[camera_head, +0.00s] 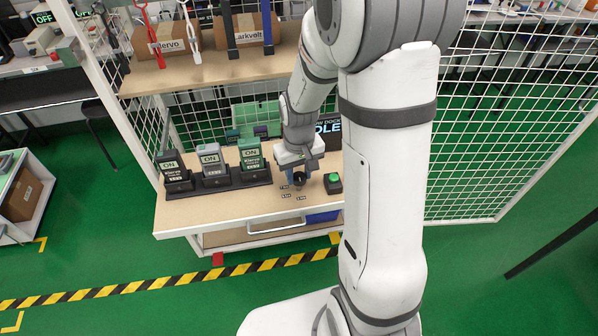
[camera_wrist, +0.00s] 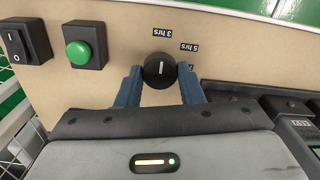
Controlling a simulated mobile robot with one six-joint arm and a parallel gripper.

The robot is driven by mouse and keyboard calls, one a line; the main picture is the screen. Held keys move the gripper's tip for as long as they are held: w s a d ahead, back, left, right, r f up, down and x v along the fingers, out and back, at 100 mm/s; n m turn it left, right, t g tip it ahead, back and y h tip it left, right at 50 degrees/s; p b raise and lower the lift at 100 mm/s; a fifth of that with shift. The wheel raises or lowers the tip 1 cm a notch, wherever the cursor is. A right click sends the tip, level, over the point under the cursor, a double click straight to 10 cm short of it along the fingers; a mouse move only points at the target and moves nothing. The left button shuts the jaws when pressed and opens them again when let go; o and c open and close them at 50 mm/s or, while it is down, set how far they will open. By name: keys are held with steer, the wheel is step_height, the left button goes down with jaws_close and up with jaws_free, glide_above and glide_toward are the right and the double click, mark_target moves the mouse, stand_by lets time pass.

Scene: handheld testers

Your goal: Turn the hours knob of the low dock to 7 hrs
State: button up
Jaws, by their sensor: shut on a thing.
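The black round hours knob (camera_wrist: 159,70) sits on the tan bench top, with a short white pointer line on its face. The line runs up and down in the wrist view; I cannot tell which end is the pointing end. The labels "3 hrs" (camera_wrist: 162,31) and "5 hrs" (camera_wrist: 189,47) appear upside down near it. Another label by the right finger is mostly hidden. My gripper (camera_wrist: 160,74) has its blue fingers shut on the knob, one on each side. In the head view my gripper (camera_head: 299,179) is down at the bench, by small labels.
A green push button (camera_wrist: 78,52) and a black rocker switch (camera_wrist: 20,42) stand beside the knob. A black dock (camera_head: 217,182) with several upright testers marked ON stands left on the bench (camera_head: 215,214). A shelf (camera_head: 200,73) hangs above.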

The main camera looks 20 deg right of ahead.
steer(key=shift+m, duration=0.3)
steer(key=m, duration=1.1)
steer(key=shift+m, duration=0.4)
steer(key=m, duration=1.1)
steer(key=shift+m, duration=0.3)
steer(key=o, duration=1)
